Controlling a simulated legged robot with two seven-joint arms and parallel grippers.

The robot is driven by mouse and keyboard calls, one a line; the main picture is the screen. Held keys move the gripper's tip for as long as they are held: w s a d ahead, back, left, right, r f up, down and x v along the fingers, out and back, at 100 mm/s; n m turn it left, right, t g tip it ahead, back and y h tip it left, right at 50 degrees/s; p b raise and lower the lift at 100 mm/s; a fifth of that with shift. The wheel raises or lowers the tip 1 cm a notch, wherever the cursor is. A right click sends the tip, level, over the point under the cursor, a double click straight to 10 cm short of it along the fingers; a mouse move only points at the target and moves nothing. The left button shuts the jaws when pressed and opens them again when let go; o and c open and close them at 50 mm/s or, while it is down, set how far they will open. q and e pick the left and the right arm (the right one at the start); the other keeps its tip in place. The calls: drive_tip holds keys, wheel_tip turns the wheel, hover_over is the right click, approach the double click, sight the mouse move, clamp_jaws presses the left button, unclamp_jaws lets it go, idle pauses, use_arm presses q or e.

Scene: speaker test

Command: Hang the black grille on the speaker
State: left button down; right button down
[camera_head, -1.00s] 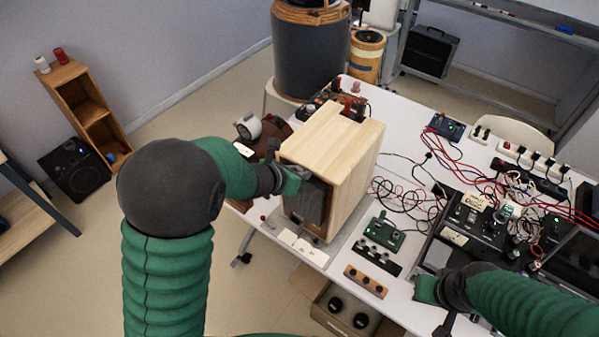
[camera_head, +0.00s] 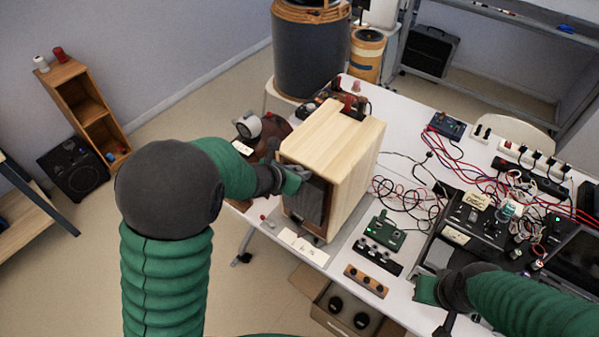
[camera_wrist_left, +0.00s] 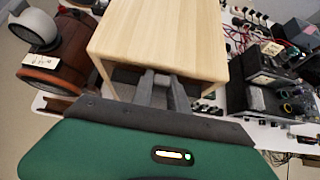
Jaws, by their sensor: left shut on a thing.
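The speaker (camera_head: 340,150) is a pale wooden box standing on the white table; its top also shows in the left wrist view (camera_wrist_left: 160,38). The black grille (camera_head: 308,203) is a dark panel at the speaker's front opening, within the wooden frame. Whether it is seated I cannot tell. My left gripper (camera_head: 291,180) is at the upper part of the grille and shut on it; its fingers show in the left wrist view (camera_wrist_left: 161,88), reaching to the speaker's front. My right gripper (camera_head: 432,300) is low at the right, over the table edge; its fingers are not clear.
A dark red-brown rounded object (camera_head: 262,150) stands left of the speaker. A small green board (camera_head: 385,231) and tangled cables lie to its right. Black equipment (camera_head: 478,222) fills the table's right part. An open cardboard box (camera_head: 345,312) is below the front edge.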

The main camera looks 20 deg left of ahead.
use_arm(q)
drive_tip(key=shift+f, duration=0.15)
drive_tip(key=c, duration=1.2)
unclamp_jaws()
drive_tip(key=shift+s, duration=0.1)
drive_tip(key=p+v, duration=0.2)
drive_tip(key=v, duration=1.5)
drive_tip(key=a+f+n+g+y+b, duration=0.15)
drive_tip(key=f+n, duration=0.25)
drive_tip(key=n, duration=0.6)
drive_tip(key=a+f+n+y+b, duration=0.2)
drive_tip(key=f+n, duration=0.2)
drive_tip(key=n, duration=0.5)
drive_tip(key=s+d+f+n+g+b, duration=0.1)
drive_tip(key=s+f+n, duration=0.4)
drive_tip(key=n, duration=0.5)
drive_tip(key=s+d+f+n+g+b, duration=0.1)
drive_tip(key=s+d+f+n+g, duration=0.2)
drive_tip(key=s+n, duration=0.3)
drive_tip(key=f+n+g, duration=0.1)
drive_tip(key=n, duration=0.4)
drive_tip(key=shift+f, duration=0.35)
